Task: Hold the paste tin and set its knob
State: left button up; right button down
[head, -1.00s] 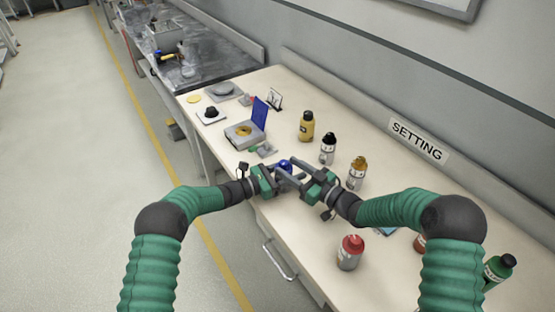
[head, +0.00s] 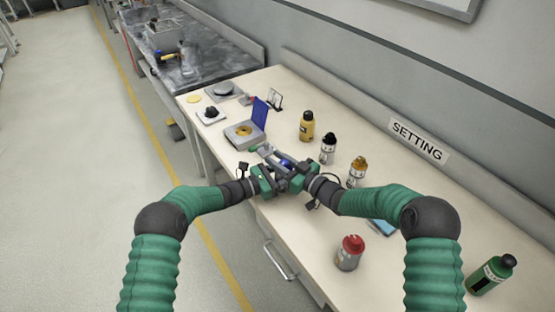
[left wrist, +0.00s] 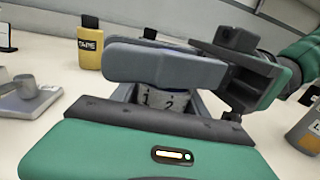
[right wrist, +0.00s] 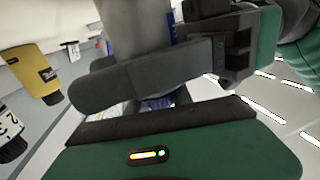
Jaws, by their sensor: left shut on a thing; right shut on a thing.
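The paste tin shows best in the left wrist view, where a pale band marked "1" and "2" (left wrist: 160,98) sits between grey jaw fingers. In the head view only a small blue part (head: 286,162) shows between the grippers. My left gripper (head: 287,170) is shut on the tin. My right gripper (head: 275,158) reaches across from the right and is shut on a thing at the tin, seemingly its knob. The fingers hide the knob, and its setting cannot be read. Both grippers are close together above the bench's front edge.
An open grey box (head: 240,138) with a blue lid stands behind the grippers. A yellow bottle (head: 307,128), a black-capped bottle (head: 328,150) and an amber-capped bottle (head: 357,172) stand to the right. A red-capped bottle (head: 348,255) stands nearer. A green bottle (head: 487,277) is far right.

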jog(key=shift+n+g+y, duration=0.6)
jog(key=shift+g+y, duration=0.1)
jog(key=shift+g, duration=0.2)
jog(key=c, duration=1.1)
grip_release()
jog(key=shift+c, duration=0.2)
jog(key=shift+s, duration=0.1)
jog(key=v, duration=1.2)
